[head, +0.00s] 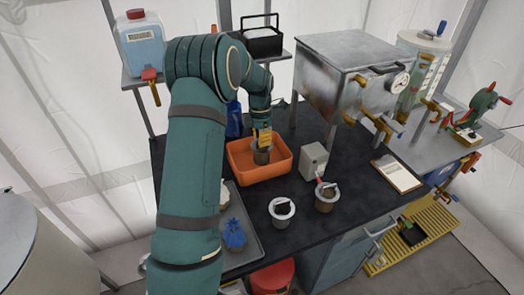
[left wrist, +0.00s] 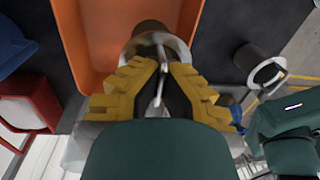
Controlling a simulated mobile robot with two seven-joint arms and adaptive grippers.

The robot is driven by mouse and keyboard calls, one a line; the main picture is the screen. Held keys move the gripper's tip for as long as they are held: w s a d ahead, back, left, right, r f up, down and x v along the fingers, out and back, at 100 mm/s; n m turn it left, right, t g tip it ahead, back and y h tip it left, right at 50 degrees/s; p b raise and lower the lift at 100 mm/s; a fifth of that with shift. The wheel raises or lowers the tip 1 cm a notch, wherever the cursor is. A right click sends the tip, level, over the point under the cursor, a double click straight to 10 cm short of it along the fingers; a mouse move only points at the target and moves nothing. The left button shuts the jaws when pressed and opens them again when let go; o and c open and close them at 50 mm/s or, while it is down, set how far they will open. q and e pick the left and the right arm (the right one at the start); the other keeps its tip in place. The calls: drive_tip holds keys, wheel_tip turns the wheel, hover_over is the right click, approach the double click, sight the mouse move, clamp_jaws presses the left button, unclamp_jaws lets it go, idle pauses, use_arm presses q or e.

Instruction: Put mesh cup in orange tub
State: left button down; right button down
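The orange tub (head: 240,168) sits on the dark bench top, and its orange floor and wall also show in the left wrist view (left wrist: 92,40). The mesh cup (head: 261,157) is a dark cup inside the tub's outline, below my left gripper (head: 263,137). In the left wrist view the cup (left wrist: 150,28) shows a pale rim and a thin metal handle. My left gripper's yellow fingers (left wrist: 161,68) close in on that handle from both sides. Whether the cup rests on the tub's floor is hard to see. My right gripper is not in view.
Two pale-rimmed cups, one (head: 282,210) and another (head: 326,196), stand right of the tub near a grey box (head: 314,160). A clipboard (head: 397,174) lies at the right.

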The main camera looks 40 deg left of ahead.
sight(262, 149)
use_arm(q)
drive_tip(key=shift+f, duration=2.05)
drive_tip(key=shift+f, duration=0.2)
drive_tip(key=c, duration=1.1)
unclamp_jaws()
drive_tip(key=shift+c, duration=0.2)
drive_tip(key=shift+r, duration=0.1)
wheel_tip(262, 149, up, 12)
drive_tip(key=a, duration=0.1)
drive_tip(key=shift+w+a+p, duration=0.15)
drive_tip(key=shift+w+p, duration=0.15)
drive_tip(key=shift+p, duration=0.15)
